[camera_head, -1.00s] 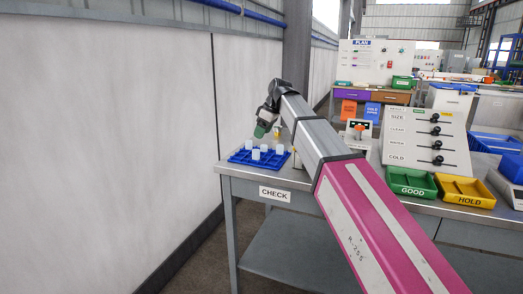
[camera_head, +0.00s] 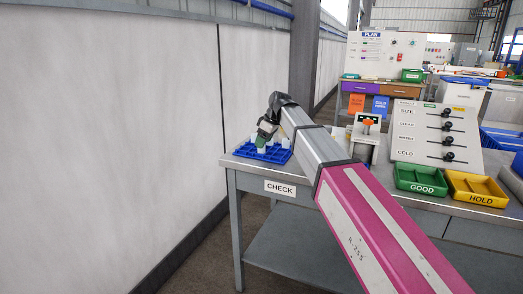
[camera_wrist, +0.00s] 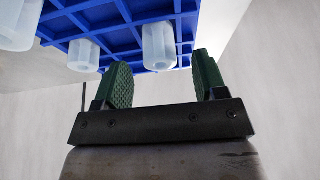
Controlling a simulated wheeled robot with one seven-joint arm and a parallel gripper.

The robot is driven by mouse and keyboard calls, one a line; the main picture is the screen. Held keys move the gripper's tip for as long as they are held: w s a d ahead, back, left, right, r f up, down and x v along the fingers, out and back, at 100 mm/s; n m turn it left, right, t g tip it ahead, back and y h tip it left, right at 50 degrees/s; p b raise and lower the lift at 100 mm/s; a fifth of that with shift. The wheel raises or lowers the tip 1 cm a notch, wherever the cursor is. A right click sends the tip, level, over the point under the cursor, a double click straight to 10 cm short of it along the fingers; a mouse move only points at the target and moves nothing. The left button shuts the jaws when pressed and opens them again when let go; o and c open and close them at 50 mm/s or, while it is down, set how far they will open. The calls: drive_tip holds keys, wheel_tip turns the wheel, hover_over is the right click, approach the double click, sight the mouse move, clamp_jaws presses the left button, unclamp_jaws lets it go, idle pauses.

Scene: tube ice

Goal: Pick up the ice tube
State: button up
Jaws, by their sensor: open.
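Several whitish, translucent ice tubes stand in a blue gridded tray on the CHECK bench. The tray (camera_head: 277,157) is at the bench's left end in the head view. In the wrist view the tray (camera_wrist: 112,22) appears upside down along the top. One ice tube (camera_wrist: 159,46) appears between the two green fingertips of my gripper (camera_wrist: 163,78), with clear gaps on both sides. My gripper (camera_head: 264,139) is open, tilted down over the tray in the head view, and hides part of the tubes. I cannot tell how deep the tube sits between the fingers.
Other tubes (camera_wrist: 84,55) stand close by in the tray. A green GOOD bin (camera_head: 420,180) and a yellow HOLD bin (camera_head: 476,188) are at the right, before a sloped panel (camera_head: 437,133). A small device (camera_head: 364,140) stands behind my arm. A pale wall (camera_head: 110,130) runs along the left.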

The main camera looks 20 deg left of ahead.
drive_tip(key=x, duration=0.2)
drive_tip(key=shift+a+f, duration=0.1)
drive_tip(key=shift+f, duration=0.25)
drive_tip(key=c, duration=1)
drive_tip(key=shift+r, duration=0.8)
wheel_tip(320, 180, up, 3)
drive_tip(key=shift+f, duration=0.1)
drive_tip(key=s+a+r, duration=0.6)
drive_tip(key=s+a, duration=0.1)
drive_tip(key=s, duration=0.1)
drive_tip(key=w+d+r+m, duration=0.1)
drive_tip(key=w+d, duration=0.3)
drive_tip(key=d, duration=0.5)
drive_tip(key=w+d+r+m+t, duration=0.1)
drive_tip(key=w+d+m, duration=0.2)
drive_tip(key=d, duration=0.7)
drive_tip(key=w+d+r+m+t, duration=0.1)
drive_tip(key=w+d, duration=0.4)
drive_tip(key=d, duration=0.5)
drive_tip(key=shift+r+m+h, duration=0.4)
drive_tip(key=shift+m, duration=0.1)
